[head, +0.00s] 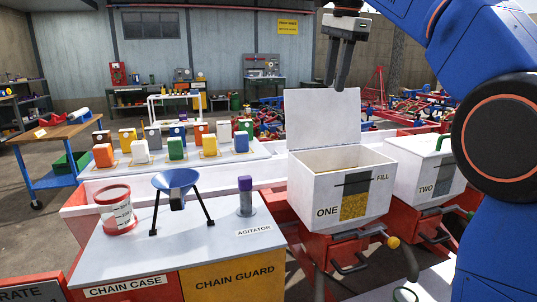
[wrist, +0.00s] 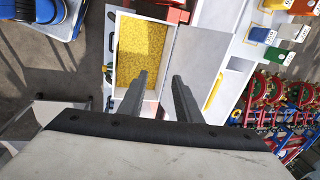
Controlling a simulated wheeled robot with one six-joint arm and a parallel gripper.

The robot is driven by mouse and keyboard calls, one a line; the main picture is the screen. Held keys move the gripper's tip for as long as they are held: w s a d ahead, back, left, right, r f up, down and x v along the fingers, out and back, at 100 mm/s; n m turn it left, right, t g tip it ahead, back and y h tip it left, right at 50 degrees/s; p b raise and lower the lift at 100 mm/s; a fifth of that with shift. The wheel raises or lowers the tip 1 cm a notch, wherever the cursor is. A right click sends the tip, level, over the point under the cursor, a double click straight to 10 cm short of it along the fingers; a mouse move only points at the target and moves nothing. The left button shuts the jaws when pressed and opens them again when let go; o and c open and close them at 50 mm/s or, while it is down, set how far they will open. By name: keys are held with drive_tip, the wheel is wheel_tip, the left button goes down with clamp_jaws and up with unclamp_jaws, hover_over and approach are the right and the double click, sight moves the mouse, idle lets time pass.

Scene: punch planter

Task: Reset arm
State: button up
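My gripper (head: 336,84) hangs fingers-down above the raised white lid (head: 322,120) of the box marked ONE (head: 316,194). Its two dark fingers are apart with nothing between them, as the wrist view also shows (wrist: 160,75). The box is open, and yellow grain (wrist: 145,50) fills much of its inside in the wrist view. The box's front window shows yellow in its lower part. The upright lid, with a yellow handle (wrist: 213,91) on its back, is apart from my fingers in the head view.
A white box marked TWO (head: 437,182), with a green handle on its shut lid, stands to the right. A grey bench top (head: 190,245) at the front left holds a white-and-red bucket (head: 116,212), a blue funnel (head: 177,180) and a purple-capped agitator (head: 245,197). Several coloured containers stand behind.

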drive_tip(key=s+d+f+n+t, duration=0.1)
drive_tip(key=s+d+f+n, duration=0.2)
drive_tip(key=s+f, duration=0.8)
drive_tip(key=s+d+f+n, duration=0.4)
drive_tip(key=s+f, duration=0.7)
drive_tip(key=f, duration=0.6)
drive_tip(key=s+d+f+n+t, duration=0.1)
drive_tip(key=s+d+f+n, duration=0.3)
drive_tip(key=s+f, duration=0.8)
wheel_tip(320, 180, down, 3)
drive_tip(key=n, duration=0.2)
drive_tip(key=shift+d+n+t+h, duration=0.25)
drive_tip(key=shift+n+t+h, duration=0.05)
drive_tip(key=shift+n+h, duration=0.1)
